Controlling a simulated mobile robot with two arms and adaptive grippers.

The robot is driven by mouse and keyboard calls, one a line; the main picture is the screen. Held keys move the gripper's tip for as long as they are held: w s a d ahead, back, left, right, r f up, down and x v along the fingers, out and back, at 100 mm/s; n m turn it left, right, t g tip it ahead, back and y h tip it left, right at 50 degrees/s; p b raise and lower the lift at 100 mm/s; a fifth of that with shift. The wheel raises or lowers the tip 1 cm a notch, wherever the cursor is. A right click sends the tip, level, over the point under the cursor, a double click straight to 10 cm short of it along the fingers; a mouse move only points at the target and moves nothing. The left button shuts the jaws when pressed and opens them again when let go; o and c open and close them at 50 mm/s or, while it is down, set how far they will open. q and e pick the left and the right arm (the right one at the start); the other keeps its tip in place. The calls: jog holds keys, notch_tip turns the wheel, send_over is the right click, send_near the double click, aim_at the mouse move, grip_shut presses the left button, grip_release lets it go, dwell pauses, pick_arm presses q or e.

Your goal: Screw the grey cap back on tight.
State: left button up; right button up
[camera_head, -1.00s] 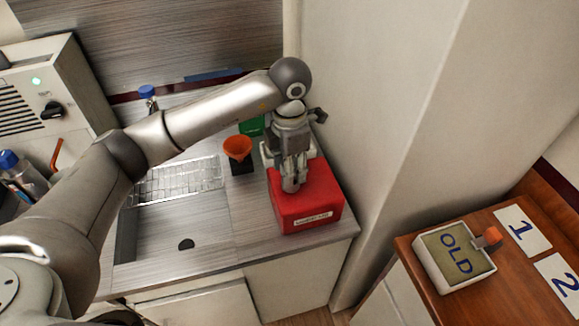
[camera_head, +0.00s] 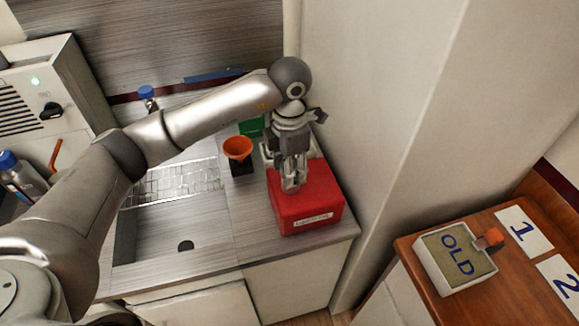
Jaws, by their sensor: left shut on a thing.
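A red box-shaped container (camera_head: 312,213) with a white label stands at the right end of the counter. My left gripper (camera_head: 291,186) points down onto its top from above. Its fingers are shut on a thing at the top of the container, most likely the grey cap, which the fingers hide. I cannot tell how the cap sits on its opening. My right gripper is not in view.
An orange funnel (camera_head: 238,149) on a dark stand and a green object (camera_head: 251,127) are close left of the gripper. A sink lies further left. A wall rises right of the container. A box marked OLD (camera_head: 456,256) sits on the wooden cabinet.

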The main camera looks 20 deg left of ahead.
pick_arm(q)
jog(key=shift+f+b, duration=0.9)
jog(key=shift+f, duration=0.1)
jog(key=o, duration=1)
notch_tip(320, 180, up, 12)
jog(key=shift+r, duration=0.1)
